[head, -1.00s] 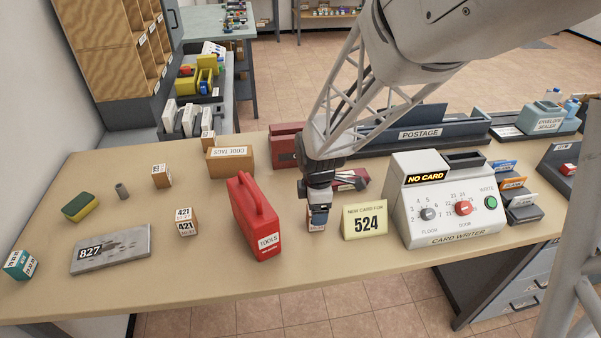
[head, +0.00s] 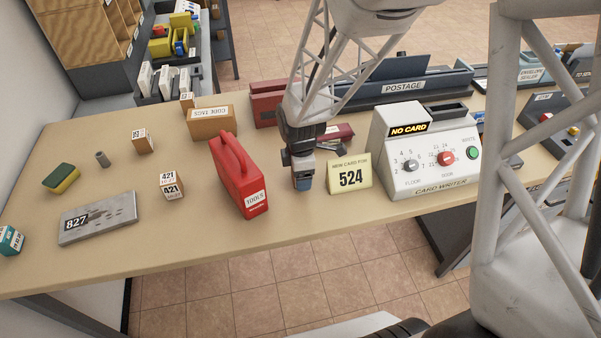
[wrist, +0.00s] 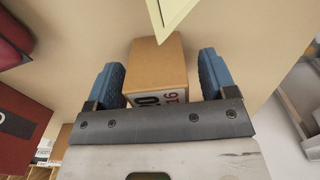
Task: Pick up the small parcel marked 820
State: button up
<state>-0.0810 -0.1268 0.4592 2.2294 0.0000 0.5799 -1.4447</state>
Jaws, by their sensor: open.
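In the wrist view a small tan cardboard parcel (wrist: 157,68) lies between the two blue fingers of my gripper (wrist: 160,76). Its white label shows digits ending in 20 and a red 16; the rest of the label is hidden by the gripper body. The fingers are open, one on each side of the parcel, with a gap visible at each side. In the head view my gripper (head: 303,184) points down at the table between the red toolbox and the 524 sign. There the parcel is hidden behind the fingers.
The red toolbox (head: 240,172) stands close on the left. The yellow 524 sign (head: 350,178) and the card writer (head: 428,158) stand on the right. A 421 parcel (head: 172,187) and a grey 827 plate (head: 97,218) lie farther left. The table's front edge is near.

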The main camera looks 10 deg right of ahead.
jog(key=c, duration=1)
jog(key=shift+c, duration=0.2)
jog(key=shift+r, duration=0.15)
jog(key=shift+r, duration=0.75)
notch_tip(320, 180, up, 2)
jog(key=shift+r, duration=0.1)
jog(key=s, duration=1)
jog(key=s+d+r, duration=0.1)
jog(key=s, duration=0.5)
jog(key=shift+d, duration=0.1)
